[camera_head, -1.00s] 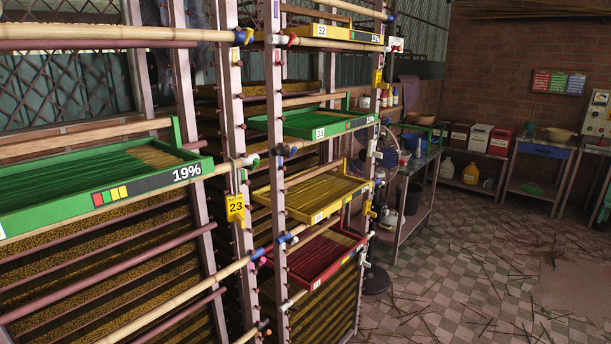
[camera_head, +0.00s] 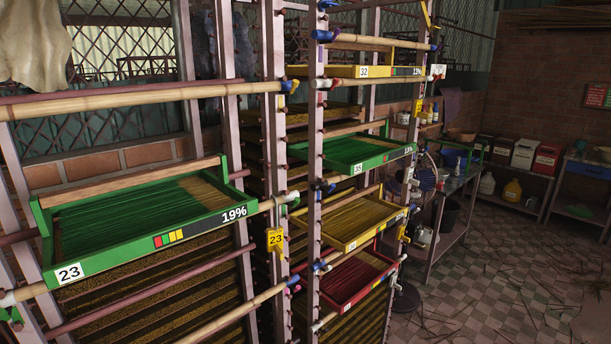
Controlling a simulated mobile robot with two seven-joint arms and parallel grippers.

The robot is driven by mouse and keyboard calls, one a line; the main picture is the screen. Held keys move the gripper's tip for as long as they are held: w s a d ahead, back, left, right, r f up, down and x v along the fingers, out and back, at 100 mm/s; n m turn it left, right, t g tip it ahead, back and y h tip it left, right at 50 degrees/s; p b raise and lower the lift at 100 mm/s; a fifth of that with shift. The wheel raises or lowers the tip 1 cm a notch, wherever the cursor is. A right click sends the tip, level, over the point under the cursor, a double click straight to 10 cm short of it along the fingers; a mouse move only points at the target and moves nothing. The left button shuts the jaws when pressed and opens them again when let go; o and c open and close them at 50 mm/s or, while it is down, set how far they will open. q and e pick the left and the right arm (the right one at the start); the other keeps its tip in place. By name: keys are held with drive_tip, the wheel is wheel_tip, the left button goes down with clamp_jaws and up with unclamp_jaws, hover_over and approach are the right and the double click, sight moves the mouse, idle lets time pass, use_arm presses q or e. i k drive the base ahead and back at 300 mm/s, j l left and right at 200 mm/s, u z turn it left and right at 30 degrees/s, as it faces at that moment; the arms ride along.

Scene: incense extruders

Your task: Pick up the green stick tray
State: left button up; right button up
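A green stick tray (camera_head: 112,249) marked 23 and 19% sits on the rack at the left, filled with green sticks and a patch of tan ones. It has a wooden bar along its back. A second, smaller green tray (camera_head: 377,162) marked 35 sits on the rack section to the right, also holding green sticks. Neither of my grippers is in view.
The rack's pink posts (camera_head: 312,130) and bamboo rails (camera_head: 150,97) stand around the trays. Yellow trays (camera_head: 352,246) and a red tray (camera_head: 350,304) share the right section. A fan (camera_head: 424,172) and metal table stand beyond. The floor (camera_head: 500,265) at right has scattered sticks.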

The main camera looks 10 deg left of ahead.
sight(109, 223)
drive_tip(key=u, duration=1.25)
drive_tip(key=l, duration=0.4)
